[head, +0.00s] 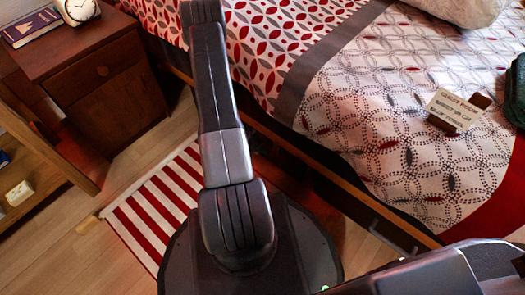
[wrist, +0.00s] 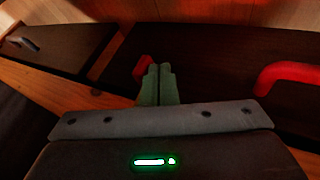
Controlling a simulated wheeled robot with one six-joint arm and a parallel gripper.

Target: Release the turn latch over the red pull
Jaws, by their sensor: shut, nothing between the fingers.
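In the wrist view my gripper (wrist: 158,70) is shut and empty, its two greenish fingers side by side in front of a dark panel. A small red piece (wrist: 142,67) shows just left of the fingertips and is partly hidden by them; I cannot tell whether it is the turn latch or whether the fingers touch it. A curved red pull (wrist: 290,73) stands on the dark panel to the right, apart from the fingers. The head view shows neither the gripper, the latch nor the pull.
A second dark panel (wrist: 60,45) with a small grey piece (wrist: 22,42) lies at left in the wrist view. In the head view a nightstand (head: 105,85) stands left, a bed (head: 400,170) right, and a striped rug (head: 155,205) lies on the floor.

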